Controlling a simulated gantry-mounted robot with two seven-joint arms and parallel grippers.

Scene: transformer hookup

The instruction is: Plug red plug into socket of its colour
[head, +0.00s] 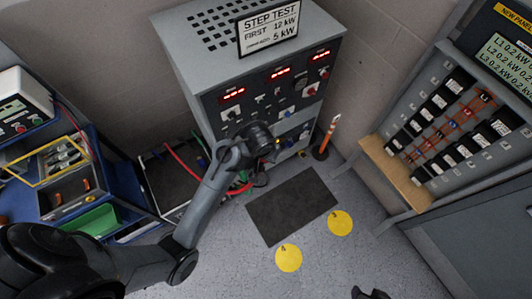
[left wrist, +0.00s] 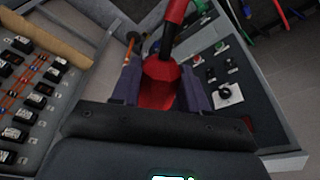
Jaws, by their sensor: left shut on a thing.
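My left gripper (head: 277,147) reaches the lower front of the grey test cabinet (head: 190,70). In the left wrist view, the left gripper (left wrist: 166,95) is shut on the red plug (left wrist: 162,78), which sits between its two fingers. A red cable or stem runs up from the plug. In the head view the arm hides the plug. The cabinet's lower panel (head: 291,137) carries small coloured sockets or fittings, partly covered by the gripper. I cannot make out a red socket or whether the plug touches one. My right gripper (head: 370,293) shows only as dark tips at the bottom edge.
Red and green cables (head: 184,164) lie over a black tray left of the cabinet. An orange-and-white pole (head: 328,136) stands at its right. A dark mat (head: 292,205) and yellow floor discs (head: 289,257) lie in front. A breaker panel (head: 462,120) stands right, a blue bench (head: 65,205) left.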

